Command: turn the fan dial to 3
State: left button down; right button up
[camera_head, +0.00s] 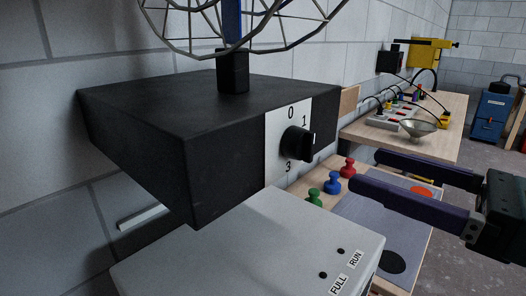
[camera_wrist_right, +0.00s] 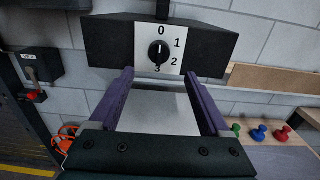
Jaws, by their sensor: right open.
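The fan's black box (camera_head: 180,130) has a white dial plate (camera_head: 275,145) with a round black fan dial (camera_head: 297,143) standing out from it. In the head view the 2 is hidden by the knob. My right gripper (camera_head: 365,170) is open and empty, in front of the dial and apart from it, its fingers (camera_wrist_right: 158,74) either side of it. My left gripper is out of view.
A white box (camera_head: 250,250) marked FULL and RUN sits below the fan box. Green (camera_head: 315,197), blue (camera_head: 333,184) and red (camera_head: 348,167) knobbed pegs stand nearby on the bench. The wire fan cage (camera_head: 245,25) is above. A second bench (camera_head: 450,110) is behind.

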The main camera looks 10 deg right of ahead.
aim_at(313, 148)
jog(key=p+x, duration=0.1)
jog(key=x, duration=0.3)
jog(key=p+x, duration=0.1)
jog(key=x, duration=0.3)
jog(key=shift+a+r+p, duration=0.1)
jog(key=shift+r+p, duration=0.1)
jog(key=shift+p, duration=0.15)
jog(key=shift+w+a+f, duration=0.1)
jog(key=shift+w+a, duration=0.2)
grip_shut()
